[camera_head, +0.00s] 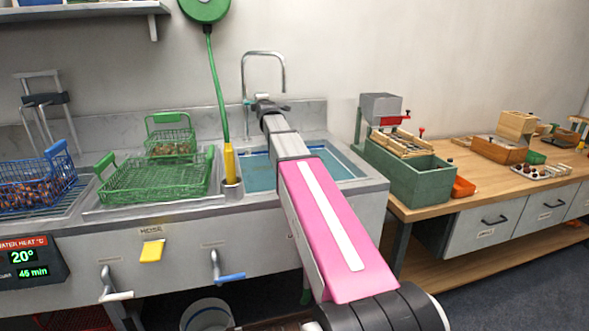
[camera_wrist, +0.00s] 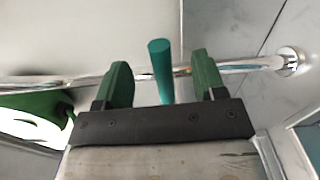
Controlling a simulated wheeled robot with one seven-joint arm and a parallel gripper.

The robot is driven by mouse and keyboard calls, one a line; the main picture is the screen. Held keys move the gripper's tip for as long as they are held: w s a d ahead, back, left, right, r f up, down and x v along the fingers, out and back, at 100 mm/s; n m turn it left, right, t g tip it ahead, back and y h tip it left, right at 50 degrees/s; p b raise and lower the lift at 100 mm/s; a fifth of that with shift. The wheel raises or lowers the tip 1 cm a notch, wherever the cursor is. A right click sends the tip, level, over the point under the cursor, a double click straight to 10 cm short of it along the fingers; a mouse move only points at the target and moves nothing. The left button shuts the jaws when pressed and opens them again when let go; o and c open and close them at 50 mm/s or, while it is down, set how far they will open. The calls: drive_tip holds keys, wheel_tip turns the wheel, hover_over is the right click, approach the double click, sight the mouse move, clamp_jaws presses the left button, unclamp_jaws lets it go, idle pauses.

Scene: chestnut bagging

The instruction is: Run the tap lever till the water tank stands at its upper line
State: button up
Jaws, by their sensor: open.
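The metal gooseneck tap (camera_head: 264,54) stands at the back of the water tank (camera_head: 352,165), a steel basin with blue water visible on both sides of my arm. The upper line cannot be made out, and my arm covers the middle of the tank. My gripper (camera_head: 268,104) is at the tap's base, small in the head view. In the wrist view its two green fingers (camera_wrist: 162,68) are open. The teal tap lever (camera_wrist: 160,75) stands between them, with a visible gap on each side. Whether the lever is turned on cannot be told; no stream shows.
A yellow-handled hose nozzle (camera_head: 230,163) stands left of the tank. Green wire baskets (camera_head: 155,180) sit on the drainer, with a blue basket (camera_head: 40,180) of chestnuts further left. A green machine (camera_head: 408,175) stands on the wooden bench at right.

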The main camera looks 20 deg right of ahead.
drive_tip(key=s, duration=0.9)
idle(0.3)
